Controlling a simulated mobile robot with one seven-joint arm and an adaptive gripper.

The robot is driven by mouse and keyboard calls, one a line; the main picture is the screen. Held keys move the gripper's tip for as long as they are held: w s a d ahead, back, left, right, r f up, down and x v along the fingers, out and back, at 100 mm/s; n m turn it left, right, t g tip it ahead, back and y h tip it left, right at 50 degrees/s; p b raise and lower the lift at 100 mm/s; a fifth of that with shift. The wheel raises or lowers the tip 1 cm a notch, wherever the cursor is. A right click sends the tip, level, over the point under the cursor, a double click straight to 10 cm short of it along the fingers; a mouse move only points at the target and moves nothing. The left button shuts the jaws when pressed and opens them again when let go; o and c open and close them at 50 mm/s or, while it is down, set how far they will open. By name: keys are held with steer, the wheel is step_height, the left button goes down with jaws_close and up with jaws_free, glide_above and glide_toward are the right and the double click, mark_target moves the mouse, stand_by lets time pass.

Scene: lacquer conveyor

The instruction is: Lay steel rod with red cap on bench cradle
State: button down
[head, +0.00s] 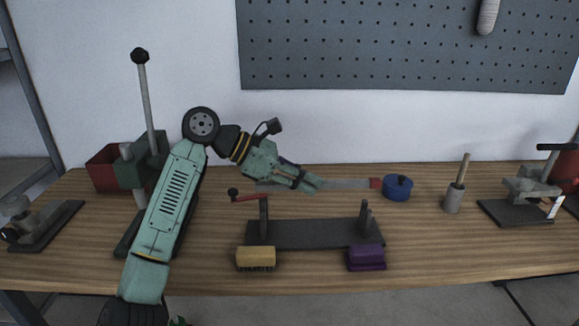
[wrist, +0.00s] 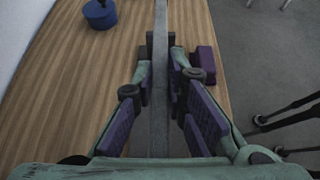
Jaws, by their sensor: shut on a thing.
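My gripper (head: 312,186) is shut on the steel rod (head: 345,183), a grey bar held level above the bench. Its red cap (head: 376,183) is at the right end, near the blue pot. In the wrist view the rod (wrist: 160,105) runs straight up the middle between my gripper's (wrist: 161,75) purple-padded fingers. The cap is not visible there. The bench cradle (head: 315,234) is a dark base with an upright at each end and a red-handled lever at the left. In the head view the rod appears above and behind it, apart from it. The cradle is mostly hidden in the wrist view.
A yellow brush (head: 256,258) and a purple block (head: 366,257) lie in front of the cradle. The blue pot (head: 397,188) stands behind at right, with a grey cup (head: 453,200) farther right. A lever press (head: 140,170) and red bin (head: 105,168) stand at left.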

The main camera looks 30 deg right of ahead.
steer(key=shift+w, duration=0.15)
steer(key=shift+f+b, duration=0.3)
steer(key=shift+f, duration=0.1)
steer(key=shift+f+b, duration=0.95)
steer(key=shift+f, duration=1.2)
steer(key=shift+f+b, duration=0.65)
steer(key=shift+b, duration=0.1)
steer(key=shift+a, duration=0.1)
steer(key=c, duration=1.5)
jaws_free()
steer(key=shift+c, duration=0.2)
steer(key=shift+f+b, duration=0.1)
steer(key=shift+b, duration=0.2)
